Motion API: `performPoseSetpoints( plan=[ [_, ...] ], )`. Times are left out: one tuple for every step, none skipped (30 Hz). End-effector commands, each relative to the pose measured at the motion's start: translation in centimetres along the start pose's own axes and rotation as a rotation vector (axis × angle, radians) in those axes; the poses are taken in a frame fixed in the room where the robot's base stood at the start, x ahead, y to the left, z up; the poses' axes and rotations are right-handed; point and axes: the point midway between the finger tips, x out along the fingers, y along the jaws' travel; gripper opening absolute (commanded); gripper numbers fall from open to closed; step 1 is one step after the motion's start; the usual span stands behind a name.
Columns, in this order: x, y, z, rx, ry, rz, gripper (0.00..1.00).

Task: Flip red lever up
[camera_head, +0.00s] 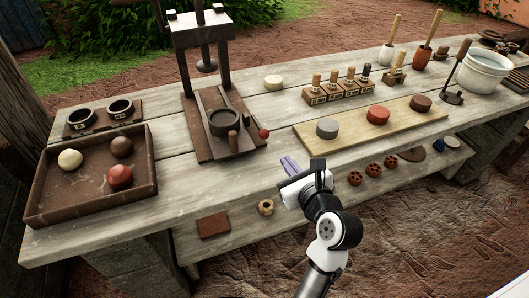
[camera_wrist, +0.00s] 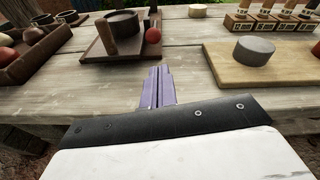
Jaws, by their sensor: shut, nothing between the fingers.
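The red knob (camera_head: 264,133) of the lever sits low at the right edge of the dark press base (camera_head: 196,140), beside the round press dish. It also shows in the wrist view (camera_wrist: 153,35), beyond my fingertips and slightly left of them. A short dark piece stands just behind the knob there; how the two join is not clear. My gripper (camera_head: 289,164) is over the front part of the wooden table, in front of and to the right of the knob, apart from it. In the wrist view its purple fingers (camera_wrist: 158,86) are together and empty.
A pale board (camera_head: 318,151) with grey, red and brown discs lies right of the press. A brown tray (camera_head: 60,208) with several balls is at left. Stamps (camera_head: 333,93) stand behind the board. Bare tabletop lies between my fingers and the press.

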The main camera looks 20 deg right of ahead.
Motion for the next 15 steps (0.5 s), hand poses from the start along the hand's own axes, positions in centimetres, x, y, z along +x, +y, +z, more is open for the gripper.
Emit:
performPoseSetpoints(
  plan=[
    [-0.13, 0.40, -0.39, 0.009, 0.009, 0.016, 0.00],
    [-0.18, 0.56, -0.55, 0.012, 0.014, 0.023, 0.00],
    [-0.23, 0.69, -0.67, 0.015, 0.017, 0.028, 0.00],
    [-0.25, 0.73, -0.70, 0.016, 0.018, 0.030, 0.00],
    [-0.26, 0.75, -0.71, 0.017, 0.018, 0.031, 0.00],
    [-0.26, 0.74, -0.70, 0.017, 0.018, 0.031, 0.00],
    [-0.25, 0.73, -0.69, 0.016, 0.018, 0.030, 0.00],
    [-0.25, 0.72, -0.68, 0.016, 0.018, 0.030, 0.00],
    [-0.24, 0.71, -0.67, 0.016, 0.017, 0.030, 0.00],
    [-0.24, 0.70, -0.67, 0.016, 0.017, 0.029, 0.00],
    [-0.24, 0.70, -0.66, 0.015, 0.017, 0.029, 0.00],
    [-0.20, 0.69, -0.66, 0.015, 0.017, 0.029, 0.00],
    [-0.14, 0.69, -0.65, 0.015, 0.017, 0.029, 0.00],
    [-0.02, 0.69, -0.64, 0.015, 0.017, 0.029, 0.00],
    [0.22, 0.70, -0.62, 0.015, 0.016, 0.030, 0.00]
  ],
)
